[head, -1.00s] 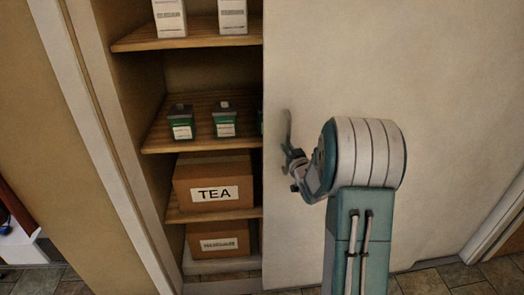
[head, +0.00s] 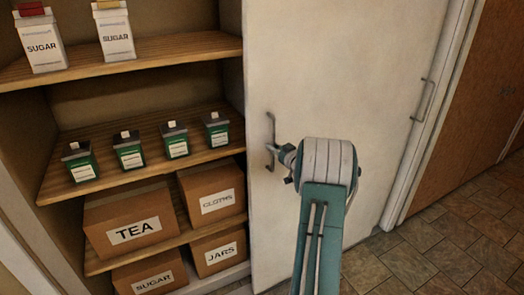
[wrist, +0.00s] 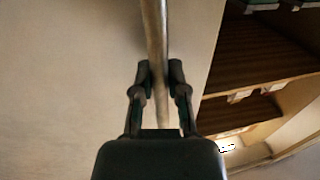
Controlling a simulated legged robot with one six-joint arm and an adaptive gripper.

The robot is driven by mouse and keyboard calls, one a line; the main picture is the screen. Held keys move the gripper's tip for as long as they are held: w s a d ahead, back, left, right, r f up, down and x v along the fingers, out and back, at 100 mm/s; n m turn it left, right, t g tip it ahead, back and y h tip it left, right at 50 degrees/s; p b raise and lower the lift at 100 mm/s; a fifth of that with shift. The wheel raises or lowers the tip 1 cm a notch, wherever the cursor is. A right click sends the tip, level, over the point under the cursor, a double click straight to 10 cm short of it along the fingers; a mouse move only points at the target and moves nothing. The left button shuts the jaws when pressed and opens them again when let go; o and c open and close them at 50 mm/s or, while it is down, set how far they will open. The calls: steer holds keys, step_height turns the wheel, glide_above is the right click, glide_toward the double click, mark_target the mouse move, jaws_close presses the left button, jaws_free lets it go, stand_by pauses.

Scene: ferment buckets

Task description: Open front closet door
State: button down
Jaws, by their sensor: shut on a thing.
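The front closet door (head: 340,75) is a pale sliding-type panel standing to the right of the open closet shelves. Its metal handle (head: 271,130) is near the panel's left edge. My gripper (head: 275,155) is at the handle in the head view, with my arm in front of the panel. In the wrist view, the handle (wrist: 155,30) runs as a vertical bar between the two dark fingers of my gripper (wrist: 160,75), which are shut around it. A second handle (head: 422,100) shows at the panel's far right.
Shelves (head: 150,65) on the left hold sugar cartons (head: 40,40), several green jars (head: 130,150) and several boxes, including the TEA box (head: 130,225). A brown door (head: 465,120) stands at the right. Tiled floor (head: 430,250) is clear at the lower right.

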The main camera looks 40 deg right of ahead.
steer(key=shift+d+r, duration=0.1)
steer(key=shift+d, duration=0.25)
steer(key=c, duration=0.8)
jaws_free()
steer(key=shift+o, duration=0.8)
steer(key=shift+d, duration=0.1)
steer(key=s+a, duration=0.1)
steer(key=s, duration=1)
steer(key=shift+s+a+f, duration=0.15)
steer(key=shift+s+f, duration=0.05)
steer(key=shift+s, duration=0.2)
steer(key=shift+r, duration=0.1)
